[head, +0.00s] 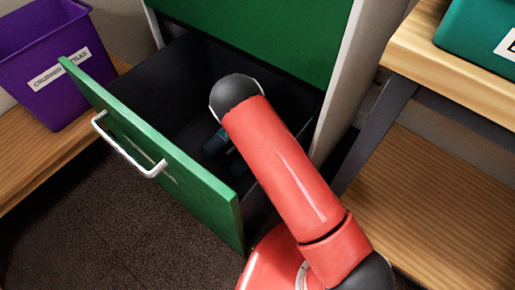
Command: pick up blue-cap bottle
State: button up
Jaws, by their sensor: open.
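A dark blue-teal shape (216,143) lies low inside the open green drawer (185,185), partly hidden behind my arm. It may be the blue-cap bottle, but it is too dark and covered to tell, and no cap can be made out. My red arm reaches over the drawer's right side, with its dark joint above the inside. My gripper cannot be made out; my own arm blocks the view below that joint.
The drawer's white handle (128,148) faces front left. A purple labelled bin (50,65) stands on a wooden shelf at left. A green labelled bin (480,30) sits on a wooden bench (450,70) at right. Dark carpet (90,225) lies clear at front left.

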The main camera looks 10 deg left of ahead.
jog(key=c, duration=1.1)
jog(key=shift+o, duration=0.2)
